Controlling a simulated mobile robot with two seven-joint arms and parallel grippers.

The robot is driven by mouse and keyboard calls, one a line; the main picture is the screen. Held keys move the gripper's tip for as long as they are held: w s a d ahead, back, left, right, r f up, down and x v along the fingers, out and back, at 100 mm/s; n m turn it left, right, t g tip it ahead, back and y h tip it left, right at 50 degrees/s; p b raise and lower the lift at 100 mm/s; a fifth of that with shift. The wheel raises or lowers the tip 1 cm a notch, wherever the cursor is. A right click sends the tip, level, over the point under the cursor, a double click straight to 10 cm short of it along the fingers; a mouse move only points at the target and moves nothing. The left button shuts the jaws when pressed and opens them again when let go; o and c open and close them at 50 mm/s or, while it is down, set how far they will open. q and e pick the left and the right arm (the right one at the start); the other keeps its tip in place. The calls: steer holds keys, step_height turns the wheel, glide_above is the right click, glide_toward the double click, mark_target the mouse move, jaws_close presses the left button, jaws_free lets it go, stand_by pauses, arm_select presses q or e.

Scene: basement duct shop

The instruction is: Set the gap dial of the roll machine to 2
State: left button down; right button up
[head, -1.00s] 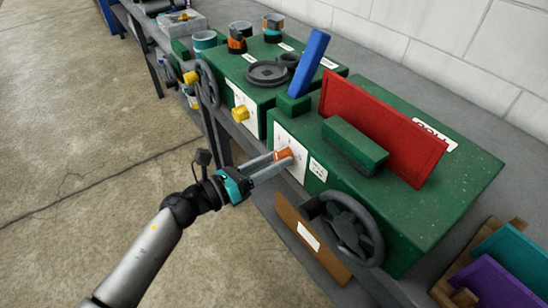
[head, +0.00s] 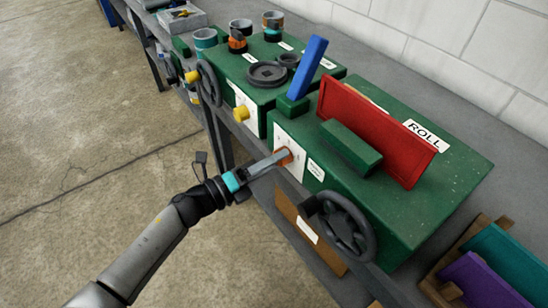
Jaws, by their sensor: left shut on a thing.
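The roll machine (head: 440,215) is a green box with a "ROLL" label on top, a red sheet (head: 375,130) standing in it and a black handwheel (head: 346,226) on its front. Its gap dial (head: 284,156) is an orange knob on a white plate on the front face. My left gripper (head: 279,158) reaches in from the left and is shut on the orange dial. The fingers cover part of the dial and the plate, so the numbers and the setting cannot be read. My right gripper is not in view.
A second green machine (head: 225,70) with a yellow knob (head: 241,114) and a handwheel stands to the left on the same bench. A blue bar (head: 308,68) sticks up between them. Teal and purple panels (head: 483,280) stand at the lower right. The floor is clear.

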arm_select(q)
steer(key=shift+n, duration=0.3)
steer(key=shift+c, duration=1.7)
jaws_free()
steer(key=v, duration=1.5)
steer(key=shift+s+b, duration=0.2)
steer(key=shift+b, duration=0.1)
steer(key=shift+a, duration=0.1)
